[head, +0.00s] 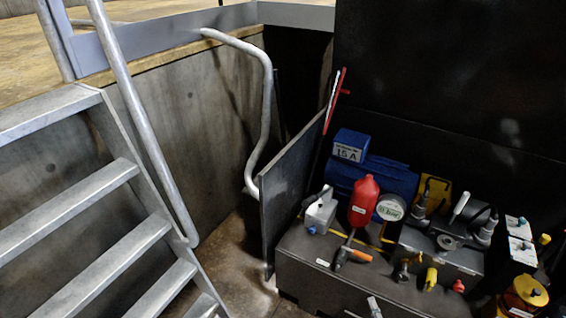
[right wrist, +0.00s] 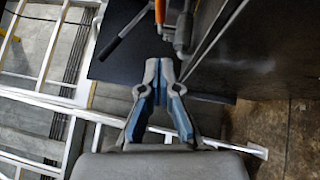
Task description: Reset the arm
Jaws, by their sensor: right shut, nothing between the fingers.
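My right gripper (right wrist: 159,66) shows in the right wrist view, its grey fingers with blue inner sides closed together and empty. A dark panel (right wrist: 110,62) lies behind the fingertips. Beyond them are an orange handle (right wrist: 160,12) and a lever with a dark grip (right wrist: 112,42); I cannot tell whether the fingers touch either. In the head view I cannot clearly make out the right gripper. My left gripper is in neither view. The hydraulic unit (head: 320,268) stands at the right in the head view, with a red cylinder (head: 363,200) and an orange-handled lever (head: 352,250) on top.
A blue motor (head: 385,180) and a round gauge (head: 390,208) sit on the unit. A metal stair (head: 80,215) and bent handrail (head: 265,100) stand at the left. A thin upright panel (head: 290,180) borders the unit. A narrow strip of floor (head: 238,245) is bare.

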